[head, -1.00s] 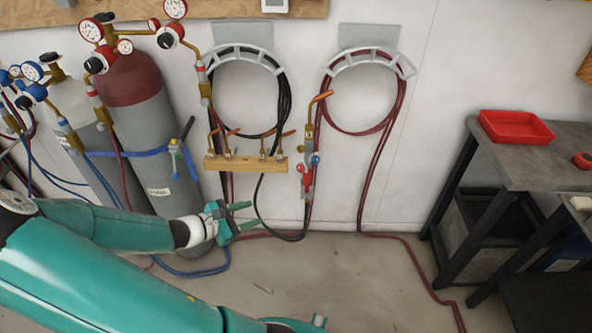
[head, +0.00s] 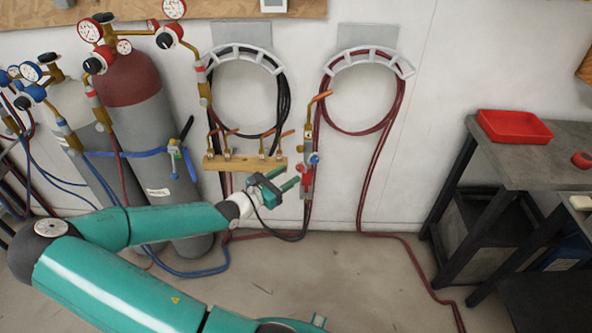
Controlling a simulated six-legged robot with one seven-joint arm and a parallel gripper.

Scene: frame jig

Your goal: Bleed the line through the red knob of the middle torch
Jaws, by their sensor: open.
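A brass torch (head: 309,130) hangs upright against the wall, to the right of the wooden rack. It carries a blue knob (head: 314,158) and, just below and left, a red knob (head: 304,168). It is the only torch whose coloured knobs I can make out, and I cannot tell how it counts among the others. My gripper (head: 290,178) is open and empty, its green fingers pointing right toward the red knob. The fingertips appear a little left of and below the knob; contact or depth is not clear.
Several brass torch tips stand in the wooden rack (head: 245,164) above my gripper. Coiled black hose (head: 283,95) and red hose (head: 397,95) hang on wall hooks. Gas cylinders (head: 150,120) with gauges stand left. A workbench (head: 520,170) with a red tray (head: 514,127) stands right.

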